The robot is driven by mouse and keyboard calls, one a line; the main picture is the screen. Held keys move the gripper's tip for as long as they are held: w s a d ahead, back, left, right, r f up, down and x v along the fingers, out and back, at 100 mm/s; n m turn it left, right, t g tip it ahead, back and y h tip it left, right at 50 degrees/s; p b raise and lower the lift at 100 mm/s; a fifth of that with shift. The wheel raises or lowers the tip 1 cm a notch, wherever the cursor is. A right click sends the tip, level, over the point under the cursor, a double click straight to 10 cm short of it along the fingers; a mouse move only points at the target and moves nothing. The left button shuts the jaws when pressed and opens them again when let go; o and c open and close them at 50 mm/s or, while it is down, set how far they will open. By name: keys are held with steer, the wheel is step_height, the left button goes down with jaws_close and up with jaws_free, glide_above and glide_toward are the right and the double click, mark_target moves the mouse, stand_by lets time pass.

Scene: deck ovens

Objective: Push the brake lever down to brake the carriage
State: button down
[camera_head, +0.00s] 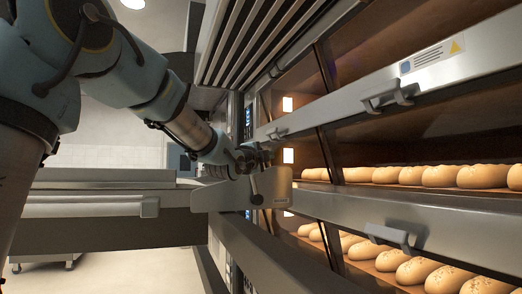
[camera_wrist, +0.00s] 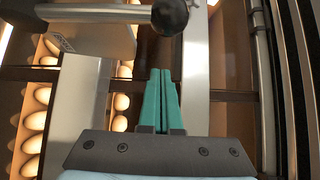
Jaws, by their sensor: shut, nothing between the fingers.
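The brake lever is a metal rod with a black ball knob (camera_wrist: 170,17) at the top of the wrist view. In the head view its dark knob (camera_head: 257,199) shows small, in front of a beige block (camera_head: 278,187). The carriage (camera_head: 100,205) extends from the left to the oven front. My gripper (camera_wrist: 160,75) has its green fingers together, with nothing between them. The fingertips appear below the knob in the wrist view, with a visible gap. In the head view my gripper (camera_head: 257,157) is just above the lever, and its fingertips are hard to make out.
The deck ovens stand at right with loaves (camera_head: 480,176) on several decks. Metal door handles (camera_head: 388,97) stick out from their fronts. The beige block (camera_wrist: 98,42) sits beside the lever in the wrist view. Open floor (camera_head: 120,275) shows at lower left.

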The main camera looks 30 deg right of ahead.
mark_target(253, 179)
steer(key=a, duration=0.1)
steer(key=w+a+p, duration=0.1)
steer(key=w+a, duration=0.1)
steer(key=shift+a+f+p, duration=0.2)
steer(key=shift+f+p, duration=0.15)
steer(key=shift+a+f+b, duration=0.15)
steer(key=shift+b, duration=0.35)
steer(key=shift+w+a+n+t+b, duration=0.1)
steer(key=shift+a+n+t+b, duration=0.2)
steer(key=shift+b, duration=0.35)
